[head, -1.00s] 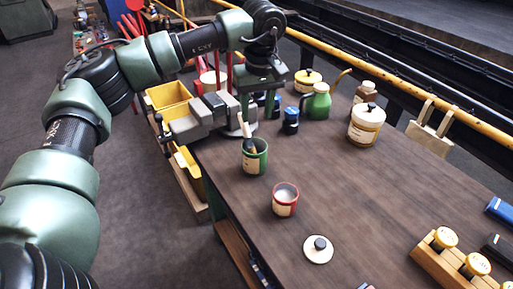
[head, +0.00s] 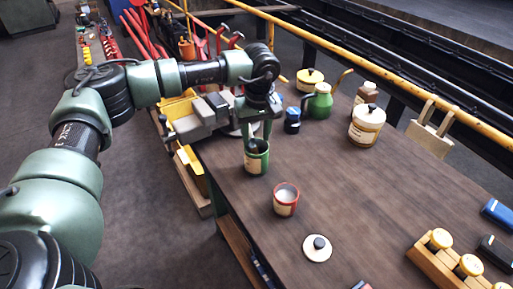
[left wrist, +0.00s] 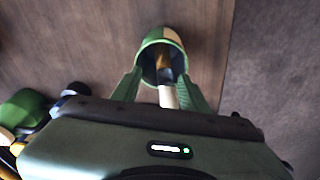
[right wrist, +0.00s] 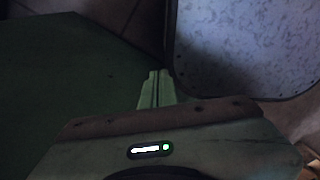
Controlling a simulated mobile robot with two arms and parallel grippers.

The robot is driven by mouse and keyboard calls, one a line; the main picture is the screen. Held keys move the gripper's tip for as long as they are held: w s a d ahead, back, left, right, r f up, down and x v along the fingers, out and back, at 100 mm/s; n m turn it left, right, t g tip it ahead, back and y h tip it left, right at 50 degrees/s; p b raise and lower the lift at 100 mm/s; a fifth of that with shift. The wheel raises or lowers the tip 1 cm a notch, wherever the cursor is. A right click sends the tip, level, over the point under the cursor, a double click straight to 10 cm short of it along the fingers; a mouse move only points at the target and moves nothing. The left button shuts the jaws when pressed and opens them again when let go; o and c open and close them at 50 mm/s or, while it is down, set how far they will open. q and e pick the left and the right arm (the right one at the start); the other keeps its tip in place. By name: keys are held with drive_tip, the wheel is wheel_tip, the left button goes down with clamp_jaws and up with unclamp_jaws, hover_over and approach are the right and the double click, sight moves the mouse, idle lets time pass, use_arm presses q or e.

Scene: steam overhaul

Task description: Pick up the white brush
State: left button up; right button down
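The green pot (head: 257,160) with a pale label stands on the table. The white brush stands in it, largely hidden by my left gripper in the head view. In the left wrist view the brush's white handle (left wrist: 168,97) rises from the mouth of the pot (left wrist: 163,44), towards the camera. My left gripper (head: 256,138) is just above the pot, pointing down. Its fingers are spread on either side of the handle, with gaps showing. My right gripper (right wrist: 156,88) has its fingers together, with nothing between them, away from the table objects.
A red-rimmed pot (head: 286,200) and a round white lid (head: 317,248) stand nearer. A grey vise (head: 205,114) is left of the green pot. A blue-black bottle (head: 292,120) and a green oil can (head: 320,102) stand behind. The table middle is clear.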

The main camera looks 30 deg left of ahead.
use_arm(q)
clamp_jaws()
drive_tip(key=shift+r, duration=0.1)
wheel_tip(320, 180, up, 20)
drive_tip(key=b, duration=0.3)
drive_tip(key=c, duration=0.8)
unclamp_jaws()
drive_tip(key=o, duration=1.7)
drive_tip(key=shift+o, duration=0.2)
wheel_tip(320, 180, up, 8)
drive_tip(key=shift+s+d+f+p, duration=0.2)
drive_tip(key=shift+s+d+p, duration=0.2)
drive_tip(key=shift+s+d, duration=0.05)
